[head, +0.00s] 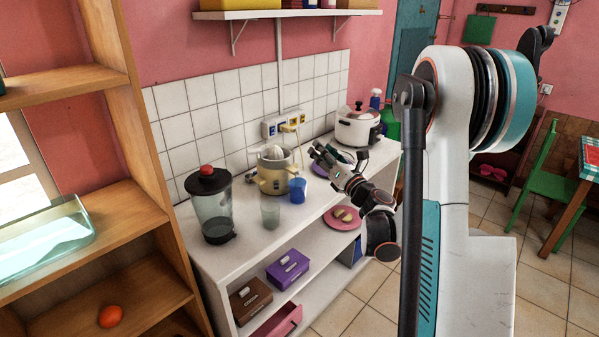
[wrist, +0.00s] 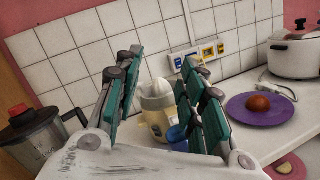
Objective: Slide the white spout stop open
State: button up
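A cream-yellow juicer (head: 273,176) with a white cone top stands on the white counter near the tiled wall. In the wrist view the juicer (wrist: 155,122) shows between my gripper's fingers, some distance beyond them. I cannot clearly make out the white spout stop; the spout area is small and partly hidden by the fingers and the blue cup. My gripper (head: 322,152) is over the counter, to the right of the juicer and apart from it. In the wrist view my gripper (wrist: 162,62) has its fingers spread with nothing between them.
A blue cup (head: 298,190) and a clear glass (head: 270,214) stand before the juicer. A blender (head: 212,206) is to the left, a white cooker (head: 356,127) to the right. A purple plate (wrist: 240,109) holds a round brown item (wrist: 258,103). A socket strip (head: 284,123) is behind.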

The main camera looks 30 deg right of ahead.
aim_at(301, 173)
jog(key=s+d+f+n+g+y, duration=0.1)
jog(key=d+f+n+y, duration=0.1)
jog(key=f+n, duration=0.35)
jog(key=s+d+f+n+g+y, duration=0.1)
jog(key=s+f+n+g+y, duration=0.15)
jog(key=f, duration=0.55)
jog(key=shift+n+t+h, duration=0.25)
jog(key=shift+n+t, duration=0.05)
jog(key=shift+t, duration=0.15)
jog(key=b+x, duration=0.2)
jog(key=x, duration=1.2)
jog(key=shift+w, duration=0.2)
grip_shut()
